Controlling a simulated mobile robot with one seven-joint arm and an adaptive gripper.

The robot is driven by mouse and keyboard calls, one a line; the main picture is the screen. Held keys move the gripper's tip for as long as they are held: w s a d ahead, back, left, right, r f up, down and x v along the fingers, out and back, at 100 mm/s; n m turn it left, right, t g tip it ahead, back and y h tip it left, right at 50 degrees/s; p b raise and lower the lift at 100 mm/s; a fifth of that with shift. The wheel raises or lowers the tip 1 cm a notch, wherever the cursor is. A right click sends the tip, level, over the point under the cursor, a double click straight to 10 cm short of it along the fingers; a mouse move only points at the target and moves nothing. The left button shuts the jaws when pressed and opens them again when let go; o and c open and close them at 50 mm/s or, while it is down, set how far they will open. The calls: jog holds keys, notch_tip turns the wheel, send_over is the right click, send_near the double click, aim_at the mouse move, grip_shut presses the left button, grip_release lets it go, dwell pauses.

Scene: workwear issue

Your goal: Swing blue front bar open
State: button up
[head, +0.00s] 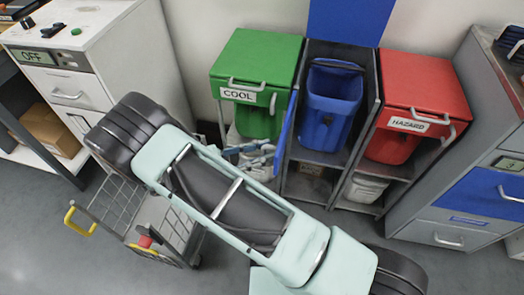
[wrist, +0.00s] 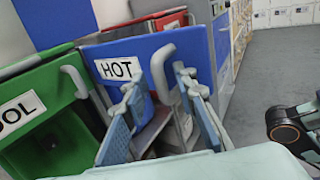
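The blue front bar (head: 286,132) shows nearly edge-on in the head view, standing out from the cabinet beside the middle compartment. Its face with a HOT label (wrist: 118,69) and a grey handle (wrist: 160,68) shows in the wrist view. The blue bin (head: 330,108) stands exposed in the middle compartment. A blue lid (head: 350,18) is raised above it. My gripper (head: 258,155) is in front of the green bin, left of the bar. In the wrist view my gripper's fingers (wrist: 158,88) are apart, with the handle appearing between them; contact cannot be told.
A green COOL bin (head: 256,72) is on the left and a red HAZARD bin (head: 424,90) on the right. A wire cart (head: 150,215) stands below my arm. A grey drawer cabinet (head: 430,215) bounds the right. Some grey floor is open at the front.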

jog(key=v, duration=1.2)
dwell(0.3)
